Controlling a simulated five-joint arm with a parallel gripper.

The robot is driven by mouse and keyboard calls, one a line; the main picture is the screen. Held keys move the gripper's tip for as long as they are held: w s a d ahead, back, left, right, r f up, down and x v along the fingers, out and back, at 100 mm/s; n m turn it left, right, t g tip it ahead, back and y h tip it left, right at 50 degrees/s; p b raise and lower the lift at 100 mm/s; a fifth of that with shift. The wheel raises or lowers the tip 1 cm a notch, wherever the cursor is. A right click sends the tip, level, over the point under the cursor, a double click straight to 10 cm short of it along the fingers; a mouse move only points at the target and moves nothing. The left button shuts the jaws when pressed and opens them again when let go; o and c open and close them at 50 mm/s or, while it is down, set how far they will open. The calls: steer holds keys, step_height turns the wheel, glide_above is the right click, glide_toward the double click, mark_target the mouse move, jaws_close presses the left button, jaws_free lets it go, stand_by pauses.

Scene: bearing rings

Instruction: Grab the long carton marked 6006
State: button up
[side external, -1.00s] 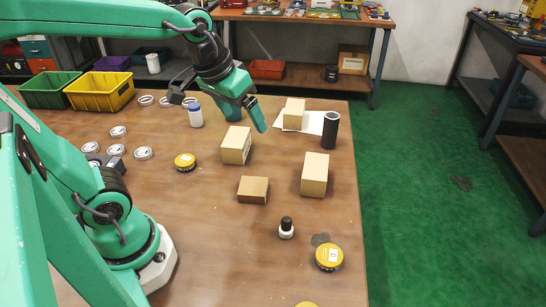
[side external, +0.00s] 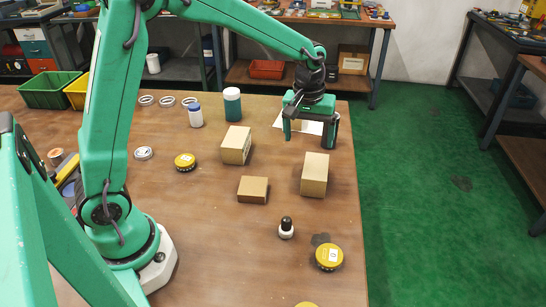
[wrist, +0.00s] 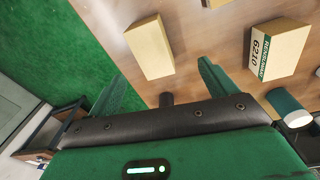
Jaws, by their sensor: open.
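A long plain tan carton (side external: 315,172) lies on the table at the right; it also shows in the wrist view (wrist: 150,48). No marking is readable on the faces I see. A shorter carton (side external: 236,145) lies to its left; in the wrist view its white label (wrist: 261,55) reads 6210. A small brown carton (side external: 253,190) lies in front of these. I read no 6006 anywhere. My gripper (side external: 308,136) is open and empty, above the table behind the long carton; in the wrist view its fingers (wrist: 164,85) spread below the carton.
A small black-capped bottle (side external: 286,228) and yellow tin (side external: 328,257) stand in front. The table's right edge is close to the long carton.

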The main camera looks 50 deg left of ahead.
steer(key=n+g, duration=0.1)
glide_above(317, 165)
step_height(317, 165, down, 6)
steer(key=shift+w, duration=0.1)
steer(key=shift+f, duration=0.1)
steer(key=shift+f, duration=1.2)
steer(key=shift+f, duration=0.15)
steer(key=shift+s+f, duration=0.15)
steer(key=shift+f, duration=1.1)
steer(key=shift+s+f, duration=0.1)
steer(key=shift+f, duration=1.1)
steer(key=shift+c, duration=0.5)
steer(key=c, duration=1.4)
steer(key=shift+c, duration=0.6)
steer(key=shift+r, duration=0.1)
